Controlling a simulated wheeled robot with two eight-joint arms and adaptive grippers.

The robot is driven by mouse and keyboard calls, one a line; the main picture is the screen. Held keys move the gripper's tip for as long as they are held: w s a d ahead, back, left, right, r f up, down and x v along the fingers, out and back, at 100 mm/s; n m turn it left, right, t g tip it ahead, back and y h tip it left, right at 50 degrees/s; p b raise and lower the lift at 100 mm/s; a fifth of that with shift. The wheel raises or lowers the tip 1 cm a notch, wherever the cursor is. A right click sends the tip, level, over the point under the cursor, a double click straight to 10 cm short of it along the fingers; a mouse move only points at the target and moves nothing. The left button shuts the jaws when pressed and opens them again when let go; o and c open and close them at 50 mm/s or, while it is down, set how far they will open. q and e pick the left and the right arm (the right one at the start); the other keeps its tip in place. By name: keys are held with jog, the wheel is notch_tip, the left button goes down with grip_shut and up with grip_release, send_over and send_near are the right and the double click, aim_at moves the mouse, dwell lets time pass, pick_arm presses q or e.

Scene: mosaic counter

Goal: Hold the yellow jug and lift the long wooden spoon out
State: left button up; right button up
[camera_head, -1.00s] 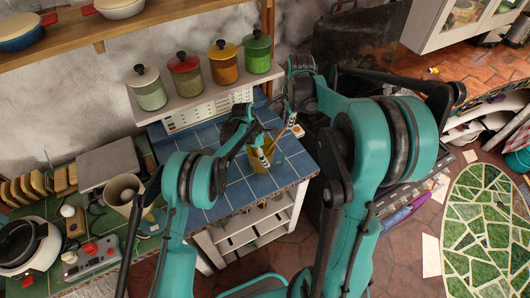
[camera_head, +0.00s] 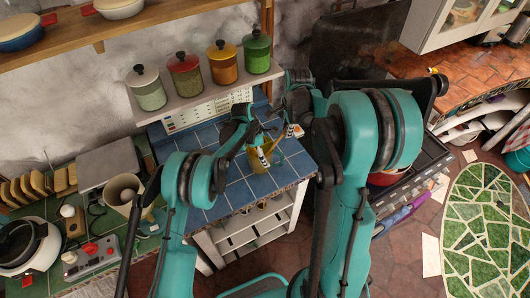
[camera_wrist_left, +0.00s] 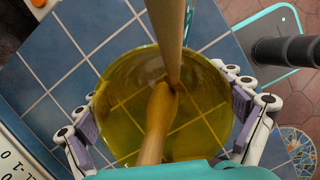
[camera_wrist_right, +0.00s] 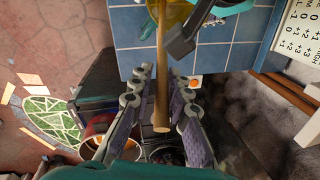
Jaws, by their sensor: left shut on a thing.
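The yellow jug (camera_head: 256,164) is see-through and stands on the blue tiled counter. My left gripper (camera_head: 262,148) is shut on it, with a finger against each side in the left wrist view (camera_wrist_left: 165,118). The long wooden spoon (camera_wrist_left: 167,38) leans up out of the jug. Another wooden length (camera_wrist_left: 156,122) shows inside the jug; I cannot tell whether it is the same spoon. In the right wrist view the spoon's handle (camera_wrist_right: 161,100) runs between the fingers of my right gripper (camera_wrist_right: 158,100), which is open, with gaps on both sides.
The blue tiled counter (camera_head: 232,196) is clear in front of the jug. A shelf with several lidded canisters (camera_head: 225,62) stands behind it. A small white and orange thing (camera_head: 297,131) lies near the right gripper. A cone-shaped container (camera_head: 125,190) stands to the left.

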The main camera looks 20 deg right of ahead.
jog(key=shift+o, duration=1.1)
notch_tip(320, 180, up, 13)
jog(key=shift+f, duration=0.1)
pick_arm(q)
jog(key=o, duration=0.5)
jog(key=shift+w, duration=0.1)
